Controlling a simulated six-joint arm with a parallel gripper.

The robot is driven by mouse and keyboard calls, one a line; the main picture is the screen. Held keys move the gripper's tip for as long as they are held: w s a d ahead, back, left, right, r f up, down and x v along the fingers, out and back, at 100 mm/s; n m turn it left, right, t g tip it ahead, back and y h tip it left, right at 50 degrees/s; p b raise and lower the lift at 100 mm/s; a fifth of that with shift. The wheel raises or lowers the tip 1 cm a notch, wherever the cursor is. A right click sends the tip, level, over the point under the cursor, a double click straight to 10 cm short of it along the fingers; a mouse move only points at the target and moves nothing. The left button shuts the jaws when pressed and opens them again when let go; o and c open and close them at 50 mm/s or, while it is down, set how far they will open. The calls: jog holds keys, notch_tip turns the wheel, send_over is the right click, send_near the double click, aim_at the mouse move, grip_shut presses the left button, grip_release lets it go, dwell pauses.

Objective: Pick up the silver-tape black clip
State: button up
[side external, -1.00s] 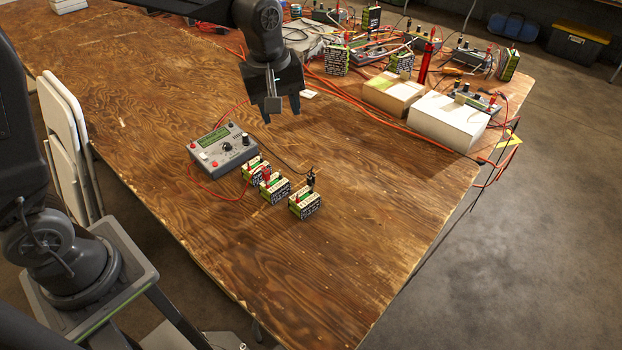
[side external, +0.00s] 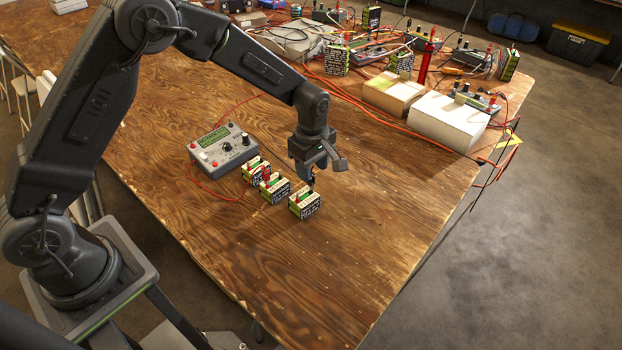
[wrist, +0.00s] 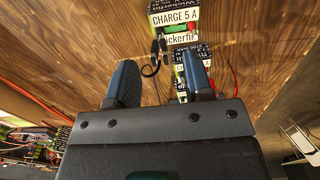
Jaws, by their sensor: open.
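The black clip (wrist: 158,46) is on the nearest battery (side external: 305,206), at the edge of its top, with a black lead curling from it. In the side view the clip (side external: 312,183) is mostly hidden under my gripper (side external: 322,168). In the wrist view it lies just beyond the gap between the two blue-grey fingers of my gripper (wrist: 161,78). My gripper is open and holds nothing. I cannot clearly make out silver tape on the clip.
Two more batteries (side external: 274,188) with red clips stand close by to the left, near the grey charger (side external: 223,146). A red lead loops around the charger. The front and right tabletop is bare.

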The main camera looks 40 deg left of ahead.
jog(key=f, duration=0.5)
jog(key=shift+w+a+f, duration=0.1)
jog(key=shift+a+f, duration=0.15)
jog(key=shift+f, duration=0.05)
jog(key=c, duration=0.8)
jog(key=shift+r, duration=0.15)
jog(key=shift+r, duration=0.6)
notch_tip(320, 180, up, 3)
jog(key=s+a+r, duration=0.1)
jog(key=a+r, duration=0.1)
jog(key=a, duration=0.1)
jog(key=s+a+r, duration=0.1)
jog(key=a+r, duration=0.1)
jog(key=a, duration=0.2)
jog(key=s+a+r, duration=0.2)
jog(key=a, duration=0.2)
jog(key=shift+r, duration=0.3)
